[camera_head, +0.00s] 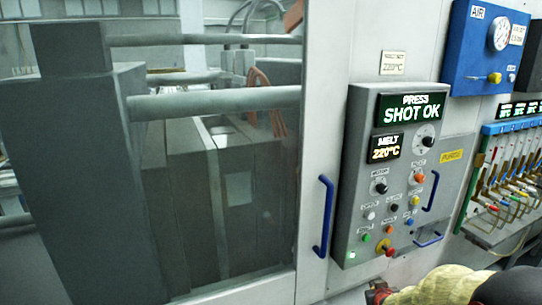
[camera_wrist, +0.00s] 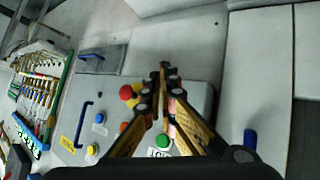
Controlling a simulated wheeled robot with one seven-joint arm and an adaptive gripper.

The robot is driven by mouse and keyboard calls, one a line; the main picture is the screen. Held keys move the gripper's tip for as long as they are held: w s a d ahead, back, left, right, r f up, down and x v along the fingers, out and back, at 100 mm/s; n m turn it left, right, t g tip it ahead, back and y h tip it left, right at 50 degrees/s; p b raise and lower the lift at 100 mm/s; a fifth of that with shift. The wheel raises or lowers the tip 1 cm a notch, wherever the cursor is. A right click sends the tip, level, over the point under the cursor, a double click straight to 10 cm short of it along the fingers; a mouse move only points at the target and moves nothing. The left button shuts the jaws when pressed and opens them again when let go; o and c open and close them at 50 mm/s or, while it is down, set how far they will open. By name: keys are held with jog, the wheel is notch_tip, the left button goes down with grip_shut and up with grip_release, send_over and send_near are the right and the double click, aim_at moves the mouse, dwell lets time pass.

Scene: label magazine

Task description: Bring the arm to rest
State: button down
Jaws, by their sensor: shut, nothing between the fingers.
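My gripper (camera_wrist: 164,72) shows in the wrist view with its two fingers drawn together at the tips and nothing between them. It is in front of the grey control panel (camera_wrist: 203,95), with the red knob (camera_wrist: 126,92) just left of the fingers and a green button (camera_wrist: 162,140) seen between them. I cannot tell how far the tips are from the panel. In the head view, part of my arm shows at the bottom right; the fingers cannot be made out there. The control panel (camera_head: 358,150) reads "SHOT OK" and "MELT 220°C".
A blue door handle (camera_head: 324,216) sticks out left of the panel, beside the machine window (camera_head: 215,150). A small hatch (camera_head: 452,165) with a blue handle is to the right. Farther right are a blue air panel (camera_head: 470,50) and a rack with several coloured levers (camera_head: 505,170).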

jog(key=s+a+r+m+g+y, duration=0.1)
jog(key=s+a+r+g+y, duration=0.3)
jog(key=s, duration=0.6)
jog(key=s+a+f+g+h, duration=0.1)
jog(key=s+a+g, duration=0.1)
jog(key=s+a, duration=0.6)
jog(key=s+a+r, duration=0.2)
jog(key=s+r, duration=0.5)
jog(key=s+a+r+n+t, duration=0.1)
jog(key=s+a+r, duration=0.1)
jog(key=s+r, duration=0.4)
jog(key=shift+s+a+r+y, duration=0.3)
jog(key=shift+s+r, duration=0.1)
jog(key=shift+s, duration=0.05)
jog(key=c, duration=2.6)
grip_release()
